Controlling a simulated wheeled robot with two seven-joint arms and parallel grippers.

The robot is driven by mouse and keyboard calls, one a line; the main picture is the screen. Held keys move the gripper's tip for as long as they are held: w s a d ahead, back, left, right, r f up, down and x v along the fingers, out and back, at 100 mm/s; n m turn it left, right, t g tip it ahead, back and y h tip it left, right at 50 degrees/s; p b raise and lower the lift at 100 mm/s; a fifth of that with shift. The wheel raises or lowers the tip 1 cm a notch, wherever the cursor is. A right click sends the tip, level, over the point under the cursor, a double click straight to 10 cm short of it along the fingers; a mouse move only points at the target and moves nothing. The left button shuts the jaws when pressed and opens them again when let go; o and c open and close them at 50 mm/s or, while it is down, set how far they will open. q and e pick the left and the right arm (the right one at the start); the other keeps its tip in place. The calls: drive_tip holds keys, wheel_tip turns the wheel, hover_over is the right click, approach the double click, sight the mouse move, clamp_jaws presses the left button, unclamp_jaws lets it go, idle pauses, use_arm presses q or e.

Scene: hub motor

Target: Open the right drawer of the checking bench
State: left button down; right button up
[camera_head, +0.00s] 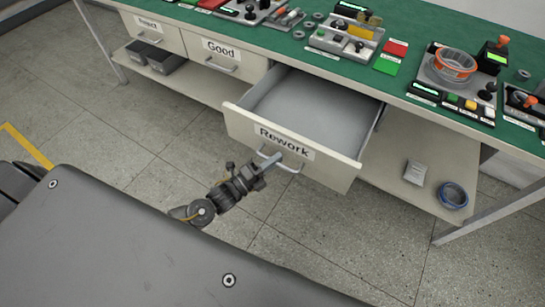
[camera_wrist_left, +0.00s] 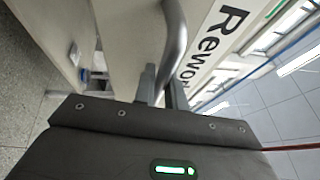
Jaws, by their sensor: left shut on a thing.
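The right drawer (camera_head: 312,152), labelled "Rework", stands pulled out from the checking bench (camera_head: 420,118), and its empty grey inside shows. My left gripper (camera_head: 272,160) is at the front of this drawer, with its fingers shut on the bar handle (camera_head: 290,167). In the left wrist view the handle (camera_wrist_left: 174,40) passes between the fingertips (camera_wrist_left: 160,82), beside the "Rework" label (camera_wrist_left: 212,45). My right gripper is in neither view.
The "Good" drawer (camera_head: 222,62) and "Reject" drawer (camera_head: 150,38) to the left are shut. The green bench top holds several devices and a tape roll (camera_head: 455,62). A blue ring (camera_head: 453,195) and a small packet (camera_head: 415,173) lie on the lower shelf. The floor in front is clear.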

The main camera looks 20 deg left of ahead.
use_arm(q)
drive_tip(key=c, duration=1.5)
unclamp_jaws()
drive_tip(key=shift+o, duration=0.2)
drive_tip(key=shift+s+a+f, duration=0.1)
drive_tip(key=shift+s+a, duration=0.05)
drive_tip(key=shift+s, duration=0.1)
drive_tip(key=v, duration=1)
drive_tip(key=shift+b, duration=0.45)
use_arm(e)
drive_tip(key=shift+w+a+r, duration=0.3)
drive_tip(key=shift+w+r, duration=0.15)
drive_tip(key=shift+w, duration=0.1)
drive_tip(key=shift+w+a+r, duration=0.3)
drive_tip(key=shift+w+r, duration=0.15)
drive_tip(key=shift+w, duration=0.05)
use_arm(q)
drive_tip(key=shift+s, duration=0.15)
